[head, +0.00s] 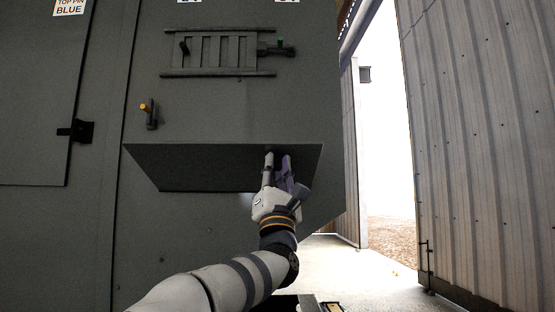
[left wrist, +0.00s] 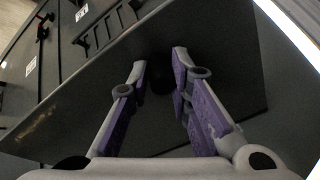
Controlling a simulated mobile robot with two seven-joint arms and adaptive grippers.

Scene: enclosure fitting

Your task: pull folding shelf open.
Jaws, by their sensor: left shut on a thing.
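The folding shelf (head: 200,166) is a dark grey panel on the front of the grey enclosure (head: 235,110). It stands out from the enclosure face and I see its underside. My left gripper (head: 277,157) reaches up from below to the shelf's right part and is shut on it. In the left wrist view the shelf (left wrist: 228,70) fills the space beyond the two purple-padded fingers (left wrist: 160,66). A dark round spot, perhaps a knob, shows between the fingers; its details are too dark to tell. My right gripper is not in view.
A black latch (head: 77,130) is on the left door. A corrugated wall (head: 480,130) stands right, beside a bright opening with clear floor.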

